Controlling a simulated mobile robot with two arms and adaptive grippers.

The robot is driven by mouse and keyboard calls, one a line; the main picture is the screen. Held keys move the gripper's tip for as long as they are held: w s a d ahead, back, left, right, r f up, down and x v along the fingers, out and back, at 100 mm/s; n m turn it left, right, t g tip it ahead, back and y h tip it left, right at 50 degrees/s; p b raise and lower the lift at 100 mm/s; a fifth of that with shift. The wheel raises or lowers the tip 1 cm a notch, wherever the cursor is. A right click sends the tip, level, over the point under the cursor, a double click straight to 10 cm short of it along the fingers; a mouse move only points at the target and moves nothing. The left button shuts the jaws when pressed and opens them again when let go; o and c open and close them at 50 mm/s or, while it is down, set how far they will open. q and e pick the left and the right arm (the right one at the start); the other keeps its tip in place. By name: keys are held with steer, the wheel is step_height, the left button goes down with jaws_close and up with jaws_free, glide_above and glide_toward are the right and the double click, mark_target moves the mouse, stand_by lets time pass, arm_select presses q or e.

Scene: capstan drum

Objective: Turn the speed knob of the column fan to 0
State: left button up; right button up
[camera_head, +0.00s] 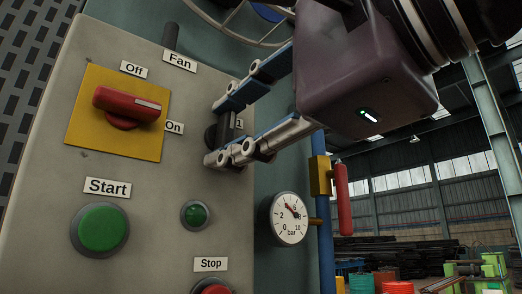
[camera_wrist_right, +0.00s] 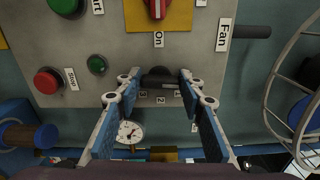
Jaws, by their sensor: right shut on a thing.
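The black speed knob (camera_head: 210,138) sits on the grey control panel (camera_head: 60,160), below the "Fan" label. My right gripper (camera_head: 219,131) reaches in from the upper right, with one blue-padded finger above the knob and one below it. It is shut on the knob. In the right wrist view the knob (camera_wrist_right: 160,79) shows between the fingertips of my right gripper (camera_wrist_right: 158,82). A "1" shows beside the knob in the head view, and a "2" shows near it in the right wrist view. The knob's exact pointing is partly hidden by the fingers. My left gripper is not in view.
A red switch (camera_head: 128,105) on a yellow plate is left of the knob. A green Start button (camera_head: 102,229), a green lamp (camera_head: 195,214) and a red Stop button (camera_head: 214,289) are lower. A gauge (camera_head: 289,218) and blue pipe (camera_head: 324,220) stand to the right.

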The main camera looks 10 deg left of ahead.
steer(key=shift+n, duration=0.5)
steer(key=o, duration=1.2)
steer(key=shift+c, duration=0.2)
steer(key=v, duration=1.2)
steer(key=shift+s, duration=0.1)
